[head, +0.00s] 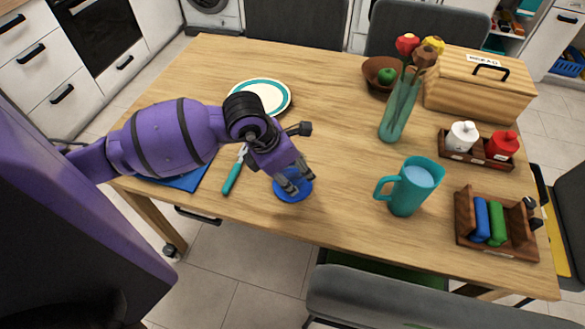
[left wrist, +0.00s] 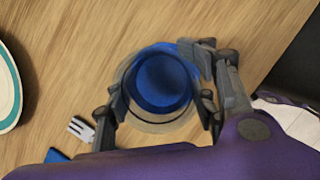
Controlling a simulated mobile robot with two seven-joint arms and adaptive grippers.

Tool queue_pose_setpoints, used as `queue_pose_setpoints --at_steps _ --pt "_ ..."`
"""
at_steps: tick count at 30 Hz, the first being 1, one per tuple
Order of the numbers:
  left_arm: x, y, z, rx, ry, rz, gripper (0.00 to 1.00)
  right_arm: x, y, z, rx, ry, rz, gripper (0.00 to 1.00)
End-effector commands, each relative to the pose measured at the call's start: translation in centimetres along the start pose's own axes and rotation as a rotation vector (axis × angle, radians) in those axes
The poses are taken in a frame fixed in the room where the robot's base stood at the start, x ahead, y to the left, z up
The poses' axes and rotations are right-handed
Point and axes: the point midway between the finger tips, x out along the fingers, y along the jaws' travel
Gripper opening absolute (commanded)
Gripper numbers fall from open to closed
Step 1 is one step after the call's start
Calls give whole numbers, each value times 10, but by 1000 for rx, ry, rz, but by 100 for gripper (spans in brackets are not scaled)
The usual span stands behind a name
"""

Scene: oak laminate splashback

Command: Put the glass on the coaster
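The clear glass (left wrist: 160,92) shows in the left wrist view as a see-through round shape with its rim toward the camera. My left gripper (head: 294,181) has its fingers on opposite sides of the glass and appears shut on it; the fingers also show in the left wrist view (left wrist: 162,106). The round blue coaster (head: 293,194) lies on the table under the gripper. In the left wrist view the coaster (left wrist: 187,47) shows through the glass and past its upper edge. I cannot tell whether the glass touches the coaster. In the head view the glass is hardly visible.
A teal-handled utensil (head: 232,178), a blue napkin (head: 188,181) and a plate (head: 285,99) lie left of the coaster. A teal pitcher (head: 407,193), flower vase (head: 398,112) and wooden caddy (head: 510,243) stand to the right. The table between coaster and pitcher is clear.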

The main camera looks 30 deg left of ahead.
Motion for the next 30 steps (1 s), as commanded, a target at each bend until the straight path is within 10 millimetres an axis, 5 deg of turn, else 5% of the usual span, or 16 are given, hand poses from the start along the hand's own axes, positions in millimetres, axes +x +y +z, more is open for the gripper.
queue_pose_setpoints --at_steps 14,30 --pt "-7 1 2 1 -1 2 65 -1 0 -5 0 7 0 0" --pt "-108 1 1 1 0 4 65 -3 0 -10 2 15 1 0"
